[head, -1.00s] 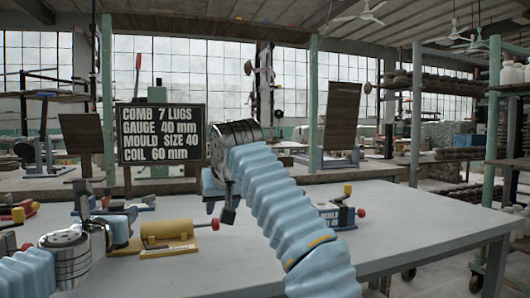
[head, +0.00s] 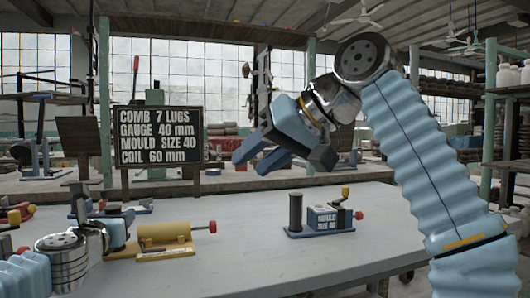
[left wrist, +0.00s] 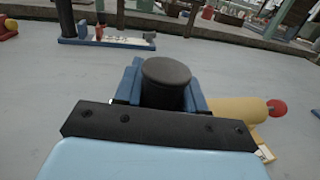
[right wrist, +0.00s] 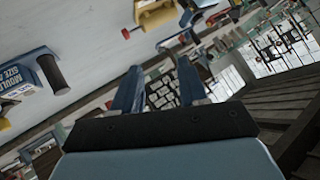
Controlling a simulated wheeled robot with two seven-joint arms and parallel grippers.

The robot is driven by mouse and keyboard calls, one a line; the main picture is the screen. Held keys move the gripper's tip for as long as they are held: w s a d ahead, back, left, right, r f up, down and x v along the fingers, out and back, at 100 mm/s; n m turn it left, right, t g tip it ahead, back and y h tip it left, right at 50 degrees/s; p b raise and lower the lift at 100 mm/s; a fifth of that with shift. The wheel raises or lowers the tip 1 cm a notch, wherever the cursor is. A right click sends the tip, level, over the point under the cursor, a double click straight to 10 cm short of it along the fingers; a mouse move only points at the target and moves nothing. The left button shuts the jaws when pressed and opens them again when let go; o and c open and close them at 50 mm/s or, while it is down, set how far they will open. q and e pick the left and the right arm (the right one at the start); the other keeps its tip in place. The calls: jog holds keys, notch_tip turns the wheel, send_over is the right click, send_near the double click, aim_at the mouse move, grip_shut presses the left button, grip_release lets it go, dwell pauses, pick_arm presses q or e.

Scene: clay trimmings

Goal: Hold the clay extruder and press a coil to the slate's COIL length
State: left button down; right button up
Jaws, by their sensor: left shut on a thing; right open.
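The clay extruder (head: 166,234) lies on the table, with a yellow barrel and a red knob (head: 212,227) at its right end. My left gripper (head: 125,228) is at its left end. In the left wrist view, the left gripper's fingers (left wrist: 168,90) are shut around a dark round post (left wrist: 166,75) beside the yellow barrel (left wrist: 235,110). My right gripper (head: 252,163) is raised above the table, open and empty, right of the extruder and apart from it. The slate (head: 160,135) reads "COMB 7 LUGS, GAUGE 40 mm, MOULD SIZE 40, COIL 60 mm". No coil is visible.
A blue block marked "MOULD SIZE 40" (head: 325,219) stands on the table with a dark post (head: 295,212) and red knob. Other blue-based tools sit at the left. The table (head: 250,262) is bare between the extruder and the mould block.

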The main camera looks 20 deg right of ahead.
jog(key=shift+s+d+r+y, duration=0.15)
jog(key=shift+s+r, duration=0.1)
jog(key=shift+s, duration=0.2)
jog(key=shift+s+d+r+y, duration=0.1)
jog(key=shift+s+r+y, duration=0.1)
jog(key=shift+s, duration=0.25)
jog(key=m+h, duration=0.1)
jog(key=h, duration=0.6)
send_near(213, 227)
jog(key=x, duration=0.7)
jog(key=w+r+x, duration=0.1)
jog(key=x, duration=0.2)
jog(key=shift+w+d+f, duration=0.1)
jog(key=shift+w, duration=0.1)
jog(key=shift+c, duration=0.4)
grip_shut()
